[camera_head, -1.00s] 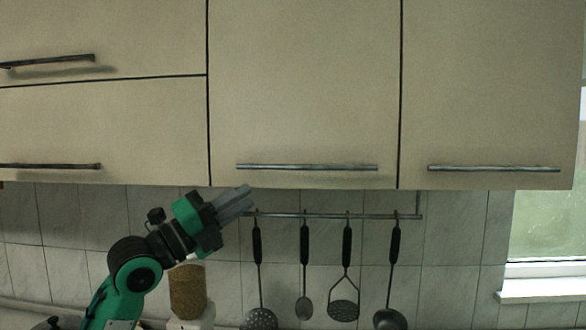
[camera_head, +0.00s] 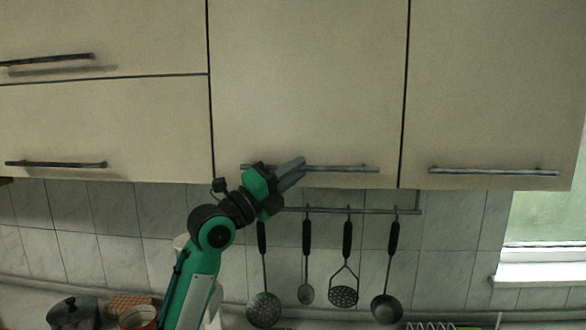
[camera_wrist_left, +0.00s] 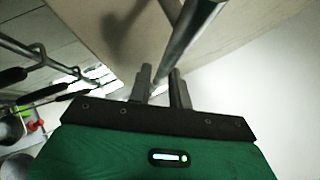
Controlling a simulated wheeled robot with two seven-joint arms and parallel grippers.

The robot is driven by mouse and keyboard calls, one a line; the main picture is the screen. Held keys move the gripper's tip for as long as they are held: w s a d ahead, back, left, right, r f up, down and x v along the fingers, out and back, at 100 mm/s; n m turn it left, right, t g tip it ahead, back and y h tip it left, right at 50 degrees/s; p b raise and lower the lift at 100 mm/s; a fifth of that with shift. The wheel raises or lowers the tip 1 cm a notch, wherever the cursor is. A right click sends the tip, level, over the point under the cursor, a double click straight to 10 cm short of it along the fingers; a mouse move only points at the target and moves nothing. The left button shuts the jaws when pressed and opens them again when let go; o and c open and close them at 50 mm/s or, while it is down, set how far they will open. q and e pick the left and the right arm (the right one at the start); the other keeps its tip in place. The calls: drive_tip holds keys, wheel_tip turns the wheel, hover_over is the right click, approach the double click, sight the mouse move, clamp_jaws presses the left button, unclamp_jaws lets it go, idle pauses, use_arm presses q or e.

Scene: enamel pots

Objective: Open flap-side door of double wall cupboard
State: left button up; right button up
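The double wall cupboard has two closed cream doors: a middle door (camera_head: 305,85) beside the stacked flap fronts, and a right door (camera_head: 490,90). The middle door has a horizontal metal bar handle (camera_head: 340,168) along its bottom edge. My left gripper (camera_head: 292,174) is at the left half of this handle, hiding part of it. In the left wrist view the handle bar (camera_wrist_left: 192,30) runs down toward the gap between the two grey fingers (camera_wrist_left: 163,88). The fingers are apart; whether they touch the bar I cannot tell. My right gripper is not in view.
Two stacked flap fronts (camera_head: 100,120) with bar handles are at the left. Below the cupboard hangs a rail (camera_head: 350,211) with several utensils. A pot (camera_head: 72,312) and other cookware stand at lower left. A window (camera_head: 545,230) is at the right.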

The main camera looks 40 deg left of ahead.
use_arm(q)
drive_tip(key=shift+c, duration=0.4)
clamp_jaws()
